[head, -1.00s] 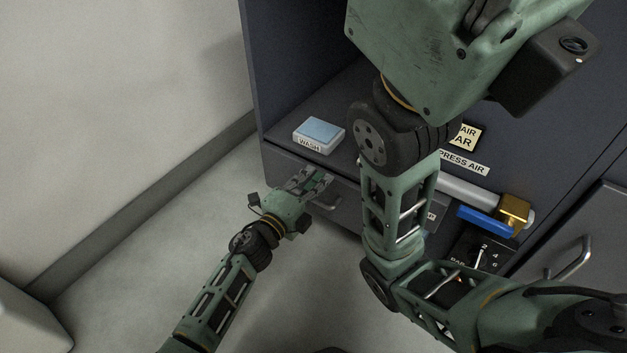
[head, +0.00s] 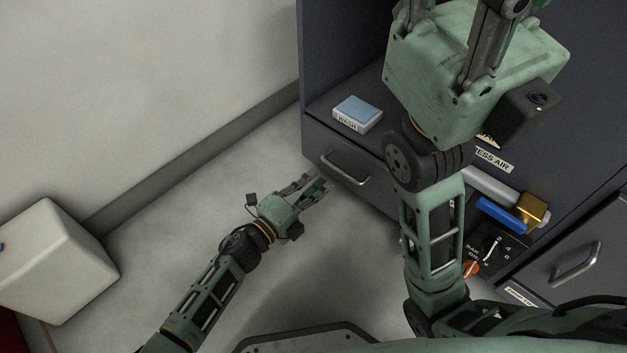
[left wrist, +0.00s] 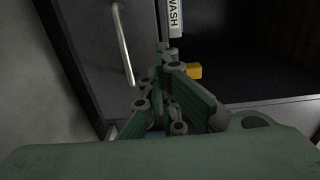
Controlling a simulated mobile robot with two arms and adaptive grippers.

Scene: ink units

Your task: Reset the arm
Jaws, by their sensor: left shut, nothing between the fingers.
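My left gripper (head: 314,187) reaches in from the left in the head view, low beside the dark cabinet (head: 318,140). Its fingers are shut and empty, just left of and below a drawer handle (head: 346,168), apart from it. In the left wrist view my left gripper (left wrist: 166,72) points toward the cabinet front, and the handle (left wrist: 124,45) lies to the left of its fingers. My right arm stands up large in front of the cabinet. My right gripper's body shows at the top of the head view, but its fingertips are cut off.
A blue-topped WASH block (head: 358,112) sits on the cabinet shelf. A blue lever with a brass end (head: 503,214), a dial panel (head: 497,255) and a second handle (head: 577,262) are at right. A white box (head: 55,260) stands at left; open floor lies between.

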